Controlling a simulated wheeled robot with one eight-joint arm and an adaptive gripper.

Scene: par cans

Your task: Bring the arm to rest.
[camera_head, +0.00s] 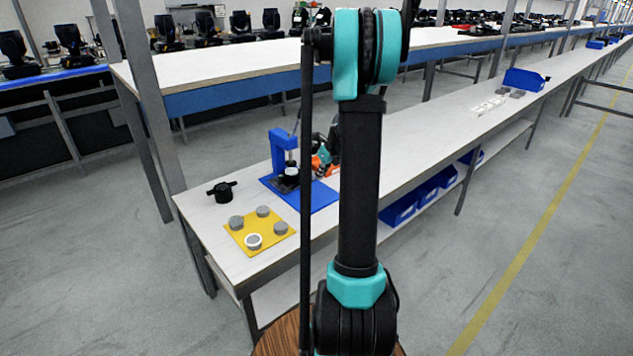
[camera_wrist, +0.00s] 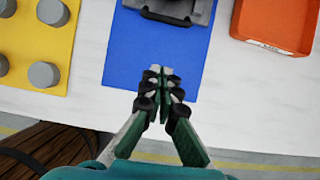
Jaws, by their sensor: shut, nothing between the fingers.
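My gripper (camera_wrist: 158,72) is shut and empty in the wrist view, with its fingertips together over the blue mat (camera_wrist: 130,62). The fingertips are apart from the dark fixture (camera_wrist: 185,8) at the top of that view. In the head view my upright arm covers the middle of the picture. Part of the gripper end shows just left of it, close to the blue press (camera_head: 281,150) on the bench; the fingertips are not clear there.
A yellow mat (camera_head: 240,241) with several grey cylinders lies left on the white bench (camera_head: 222,262). A black part (camera_head: 222,191) lies behind it. An orange tray (camera_wrist: 274,22) is right of the blue mat. Blue bins (camera_head: 398,211) sit below.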

